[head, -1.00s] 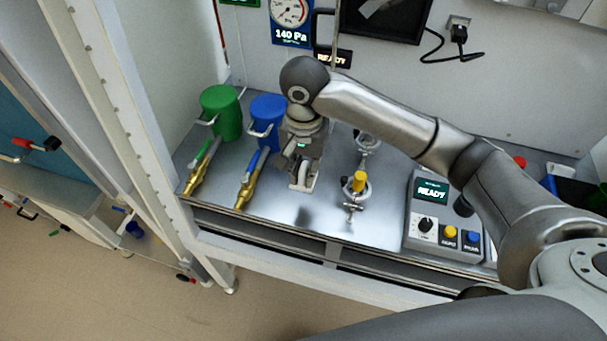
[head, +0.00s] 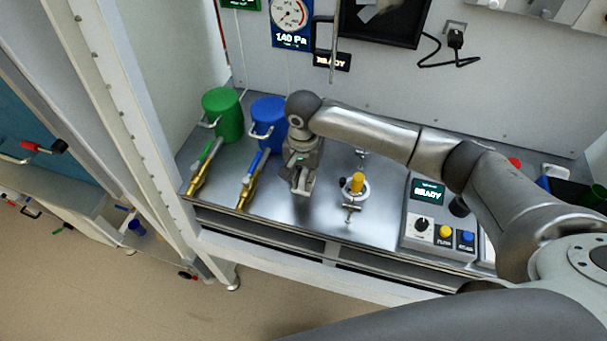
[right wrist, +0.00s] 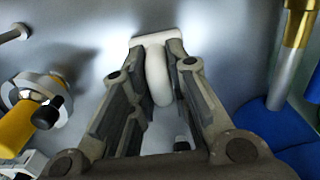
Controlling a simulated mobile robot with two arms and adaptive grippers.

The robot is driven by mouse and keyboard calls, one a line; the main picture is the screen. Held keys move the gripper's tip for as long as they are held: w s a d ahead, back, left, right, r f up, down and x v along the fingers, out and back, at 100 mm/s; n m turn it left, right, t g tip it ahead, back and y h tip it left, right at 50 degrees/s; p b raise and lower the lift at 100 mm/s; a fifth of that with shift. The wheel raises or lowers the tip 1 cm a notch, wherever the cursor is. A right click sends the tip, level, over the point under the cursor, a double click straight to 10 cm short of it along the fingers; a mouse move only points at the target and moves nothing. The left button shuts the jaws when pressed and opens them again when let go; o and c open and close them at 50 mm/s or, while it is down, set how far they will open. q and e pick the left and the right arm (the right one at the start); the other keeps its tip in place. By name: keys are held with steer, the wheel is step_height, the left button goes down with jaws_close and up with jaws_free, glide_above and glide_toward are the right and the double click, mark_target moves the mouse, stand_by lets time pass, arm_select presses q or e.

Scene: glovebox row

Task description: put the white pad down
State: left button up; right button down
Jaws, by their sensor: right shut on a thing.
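The white pad (head: 303,188) shows at the tip of my right gripper (head: 302,176) in the head view, over the steel bench top left of the yellow-handled valve. In the right wrist view the pad (right wrist: 156,72) has a flat white head and a rounded white handle, with the gripper fingers (right wrist: 160,70) on both sides of the handle. The right gripper is shut on it. The pad is very low, at or just above the bench; I cannot tell if it touches. My left gripper is not in view.
A green canister (head: 222,114) and a blue canister (head: 267,122) stand left of the gripper, with brass-nozzled handles (head: 247,190) before them. The yellow-handled valve (head: 356,184) and a control box (head: 436,226) stand to the right. Bare steel (head: 310,222) lies in front.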

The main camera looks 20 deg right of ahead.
mark_target(303, 174)
steer(key=shift+f, duration=0.1)
steer(key=c, duration=1.4)
jaws_free()
steer(key=shift+o, duration=0.2)
step_height(303, 174, up, 11)
steer(key=shift+f+b, duration=0.1)
steer(key=shift+b, duration=1.05)
steer(key=shift+r, duration=0.75)
